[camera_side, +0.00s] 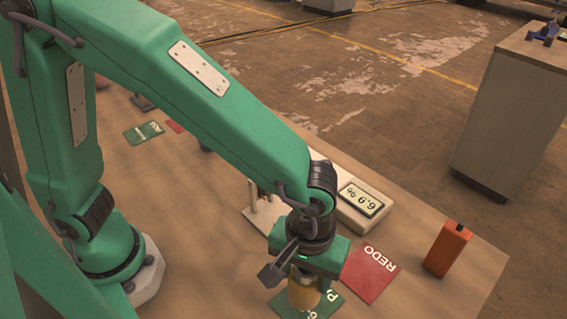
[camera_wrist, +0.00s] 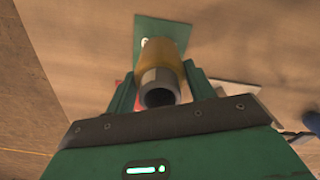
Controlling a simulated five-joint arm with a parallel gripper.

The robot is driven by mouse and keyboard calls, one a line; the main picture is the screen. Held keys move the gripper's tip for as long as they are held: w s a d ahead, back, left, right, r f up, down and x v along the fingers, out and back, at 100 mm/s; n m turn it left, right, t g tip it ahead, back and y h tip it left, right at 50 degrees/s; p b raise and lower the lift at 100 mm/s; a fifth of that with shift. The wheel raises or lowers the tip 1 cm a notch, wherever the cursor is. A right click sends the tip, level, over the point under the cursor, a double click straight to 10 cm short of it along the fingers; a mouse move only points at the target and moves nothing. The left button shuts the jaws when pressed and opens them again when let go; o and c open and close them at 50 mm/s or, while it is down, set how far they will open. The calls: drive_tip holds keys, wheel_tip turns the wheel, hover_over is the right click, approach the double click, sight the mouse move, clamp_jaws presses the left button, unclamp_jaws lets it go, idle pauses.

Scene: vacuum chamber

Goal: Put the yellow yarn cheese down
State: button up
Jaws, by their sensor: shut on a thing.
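The yellow yarn cheese (camera_side: 303,297) is a yellow-tan cylinder at the bottom of the side view, upright under my gripper (camera_side: 302,277). My gripper is shut on it. In the wrist view the yarn cheese (camera_wrist: 165,52) sits between the two green fingers of my gripper (camera_wrist: 155,88), with the grey hollow end of its tube toward the camera. A green card (camera_side: 331,303) with white lettering lies below the cheese and is partly hidden by it; the card (camera_wrist: 148,27) also shows in the wrist view. I cannot tell whether the cheese touches the card.
A red REDO card (camera_side: 370,273) lies right of the gripper. An orange-red box (camera_side: 447,250) stands farther right. Behind are a meter reading 6.9% (camera_side: 361,201) and a pale stand (camera_side: 262,216). Another green card (camera_side: 143,132) lies at the far left. The table's right edge is near the box.

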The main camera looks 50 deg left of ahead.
drive_tip(key=shift+f, duration=1.25)
drive_tip(key=shift+f, duration=0.1)
drive_tip(key=o, duration=1.1)
wheel_tip(320, 180, up, 12)
drive_tip(key=shift+r, duration=0.15)
